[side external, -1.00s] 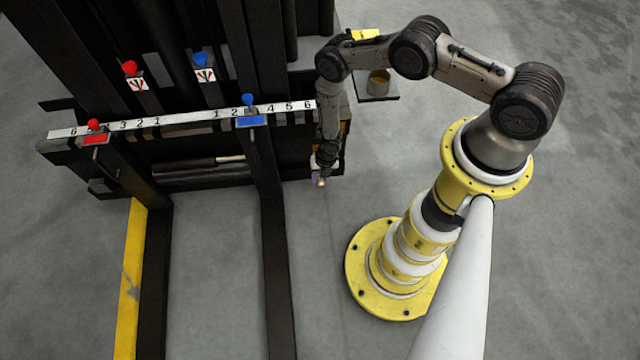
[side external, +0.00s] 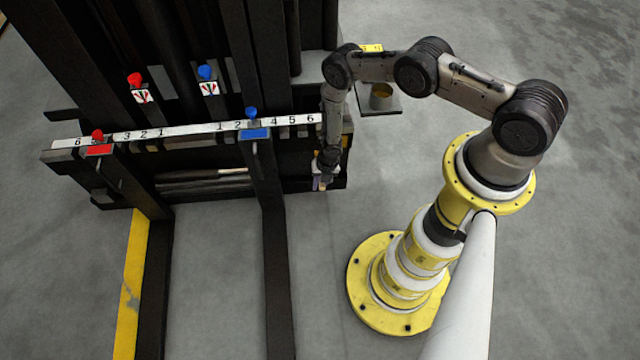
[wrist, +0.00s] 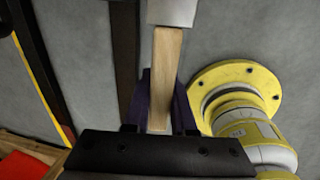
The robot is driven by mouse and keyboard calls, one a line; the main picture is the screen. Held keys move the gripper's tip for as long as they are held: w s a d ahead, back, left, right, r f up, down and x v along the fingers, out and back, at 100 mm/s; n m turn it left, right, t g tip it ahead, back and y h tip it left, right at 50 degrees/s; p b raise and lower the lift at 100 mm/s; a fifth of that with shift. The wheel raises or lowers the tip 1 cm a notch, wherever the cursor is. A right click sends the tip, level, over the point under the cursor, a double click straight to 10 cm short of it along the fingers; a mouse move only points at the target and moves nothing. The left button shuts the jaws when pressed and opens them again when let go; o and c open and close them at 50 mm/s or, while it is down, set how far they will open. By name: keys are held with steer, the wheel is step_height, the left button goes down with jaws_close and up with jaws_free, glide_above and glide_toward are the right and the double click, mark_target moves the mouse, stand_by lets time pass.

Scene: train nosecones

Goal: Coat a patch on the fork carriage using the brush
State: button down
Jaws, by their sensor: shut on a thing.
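My gripper (side external: 322,178) hangs straight down in front of the right end of the black fork carriage (side external: 303,183). In the wrist view my gripper's purple fingers (wrist: 163,112) are shut on the brush. The brush's pale wooden handle (wrist: 165,65) lies between them, with a grey metal collar (wrist: 172,12) at the top edge. The bristles are out of that view. In the side view the brush is too small to make out clearly. I cannot tell whether it touches the carriage.
A white numbered strip (side external: 190,130) runs along the carriage, with red (side external: 98,148) and blue (side external: 254,133) markers. A can (side external: 381,97) stands on a small dark tray (side external: 385,112) behind my arm. Two forks (side external: 275,270) reach forward.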

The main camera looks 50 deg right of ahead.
steer(key=shift+w+d, duration=0.7)
stand_by(0.6)
steer(key=shift+s+d, duration=2.55)
steer(key=shift+s, duration=0.05)
steer(key=shift+w+a+r, duration=0.25)
steer(key=shift+w+a, duration=0.6)
steer(key=shift+w+a+r, duration=0.2)
steer(key=shift+w+a, duration=0.7)
steer(key=shift+w+a+r, duration=0.25)
steer(key=shift+w+a, duration=0.6)
steer(key=shift+d+r, duration=0.1)
steer(key=shift+r, duration=0.65)
steer(key=s+d, duration=0.5)
steer(key=shift+d, duration=0.1)
steer(key=s+a, duration=0.4)
steer(key=shift+s+a, duration=0.15)
